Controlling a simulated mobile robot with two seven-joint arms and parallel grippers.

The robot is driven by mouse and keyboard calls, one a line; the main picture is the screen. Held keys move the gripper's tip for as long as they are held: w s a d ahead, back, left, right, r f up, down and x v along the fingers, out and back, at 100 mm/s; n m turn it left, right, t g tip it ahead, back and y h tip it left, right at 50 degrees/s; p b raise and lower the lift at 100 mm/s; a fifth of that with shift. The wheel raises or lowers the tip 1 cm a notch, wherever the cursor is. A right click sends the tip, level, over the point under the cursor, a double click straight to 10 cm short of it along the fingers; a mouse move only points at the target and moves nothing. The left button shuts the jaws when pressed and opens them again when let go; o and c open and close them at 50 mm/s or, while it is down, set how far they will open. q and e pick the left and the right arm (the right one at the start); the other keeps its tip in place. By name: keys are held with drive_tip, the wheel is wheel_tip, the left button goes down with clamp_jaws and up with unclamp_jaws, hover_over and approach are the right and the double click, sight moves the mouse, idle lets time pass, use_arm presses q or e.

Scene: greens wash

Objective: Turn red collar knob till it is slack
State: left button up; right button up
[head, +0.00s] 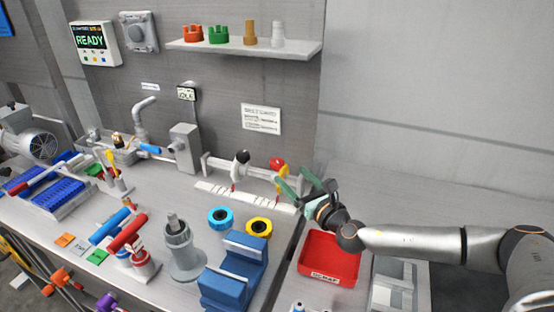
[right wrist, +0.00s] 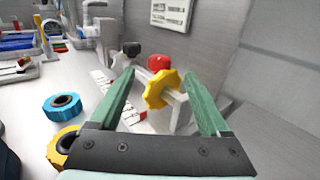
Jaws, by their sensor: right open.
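The red knob (head: 277,163) stands on top of a collar on the pale horizontal bar at the back of the bench. In the right wrist view the red knob (right wrist: 158,62) shows just behind a yellow scalloped wheel (right wrist: 162,90). My right gripper (head: 288,177) is open, its green fingers pointing toward the bar from the right. In its wrist view the fingertips (right wrist: 160,74) appear on either side of the yellow wheel and red knob, with no clear contact. A black knob (head: 241,157) sits further left on the same bar. My left gripper is not in view.
A white scale strip (head: 240,197) lies below the bar. Blue (head: 220,217) and yellow (head: 259,228) rings and a blue block (head: 236,272) stand in front. A red tray (head: 328,259) lies below my right forearm. A shelf (head: 245,47) hangs above.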

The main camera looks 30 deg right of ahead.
sight(280, 164)
drive_tip(key=w, duration=0.9)
drive_tip(key=shift+a, duration=0.15)
drive_tip(key=shift+c, duration=0.2)
clamp_jaws()
